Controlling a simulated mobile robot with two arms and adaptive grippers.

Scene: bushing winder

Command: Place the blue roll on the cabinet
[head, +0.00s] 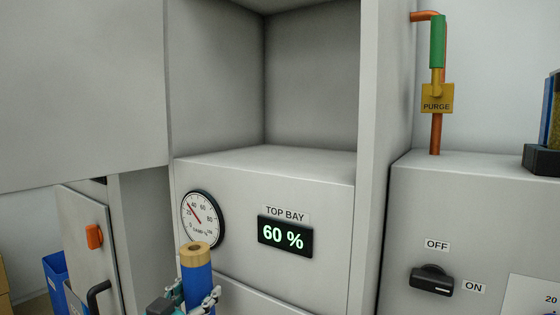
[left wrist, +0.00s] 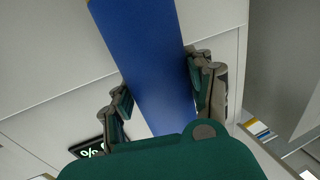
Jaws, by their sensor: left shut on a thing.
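The blue roll (head: 197,284) is upright at the bottom of the head view, with a tan end (head: 195,254) on top. My left gripper (head: 190,300) is shut around it. In the left wrist view the roll (left wrist: 150,60) runs between the two fingers of the gripper (left wrist: 160,95). The grey cabinet (head: 240,185) stands behind the roll. Its open top bay (head: 312,70) is empty in the part that shows, and its shelf lies above the roll's top in the picture. My right gripper is not in view.
The cabinet front carries a round gauge (head: 203,219) and a "60 %" display (head: 285,236). A door with an orange latch (head: 94,236) and blue bins (head: 56,278) are at the left. A grey box with a rotary switch (head: 432,280) and a purge pipe (head: 436,90) stand right.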

